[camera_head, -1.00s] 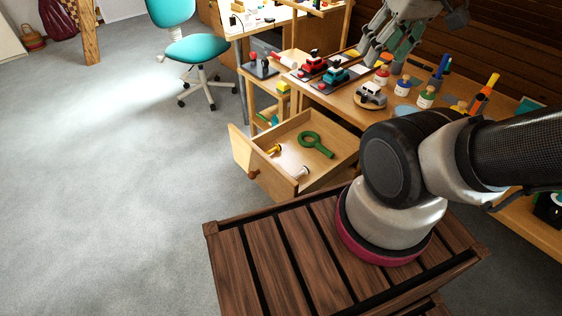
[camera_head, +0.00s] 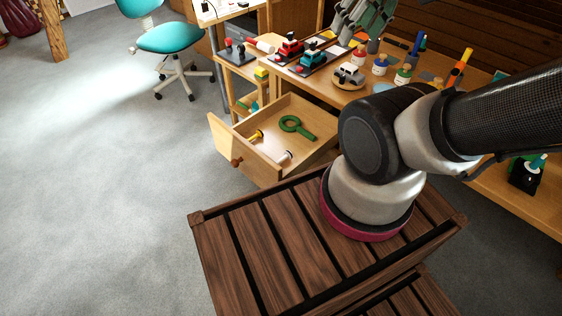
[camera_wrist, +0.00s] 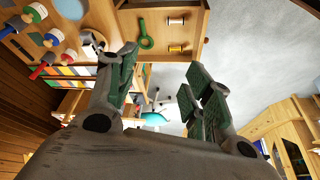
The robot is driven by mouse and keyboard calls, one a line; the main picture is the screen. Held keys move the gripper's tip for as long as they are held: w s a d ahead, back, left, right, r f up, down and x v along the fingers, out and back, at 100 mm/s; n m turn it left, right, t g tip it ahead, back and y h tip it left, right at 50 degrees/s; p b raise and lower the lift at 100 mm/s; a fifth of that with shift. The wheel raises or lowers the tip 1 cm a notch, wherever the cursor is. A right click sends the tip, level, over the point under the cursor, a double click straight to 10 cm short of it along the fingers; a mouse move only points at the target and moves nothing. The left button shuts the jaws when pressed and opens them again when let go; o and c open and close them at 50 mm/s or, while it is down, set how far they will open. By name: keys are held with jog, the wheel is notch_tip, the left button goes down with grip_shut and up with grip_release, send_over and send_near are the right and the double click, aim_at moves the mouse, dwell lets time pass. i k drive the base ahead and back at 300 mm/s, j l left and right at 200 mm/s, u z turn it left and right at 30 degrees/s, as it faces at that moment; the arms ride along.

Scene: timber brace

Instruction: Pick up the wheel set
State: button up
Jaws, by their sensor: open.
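Two small wheel sets, each a short axle with a wheel at either end, lie in the open wooden drawer (camera_head: 236,160). One is yellow (camera_head: 254,135) and the other is pale or white (camera_head: 284,156). In the wrist view, the white one (camera_wrist: 176,20) and the yellow one (camera_wrist: 177,48) show at the top, beyond my fingers. My gripper (camera_wrist: 163,75) is open, with nothing between its green-padded fingers. In the head view it is partly cut off at the top edge, above the workbench and well away from the drawer.
A green magnifier-shaped toy (camera_head: 293,125) lies in the same drawer. The workbench above holds toy cars (camera_head: 314,60), paint jars (camera_head: 380,64) and pens (camera_head: 460,66). A teal chair (camera_head: 168,38) stands at the back left. The grey floor (camera_head: 110,180) on the left is clear.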

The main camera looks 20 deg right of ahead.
aim_at(288, 155)
jog(key=z, duration=2.95)
jog(key=k+j+u, duration=0.1)
jog(key=u, duration=2.5)
jog(key=k+j+z, duration=0.2)
jog(key=k+j, duration=0.15)
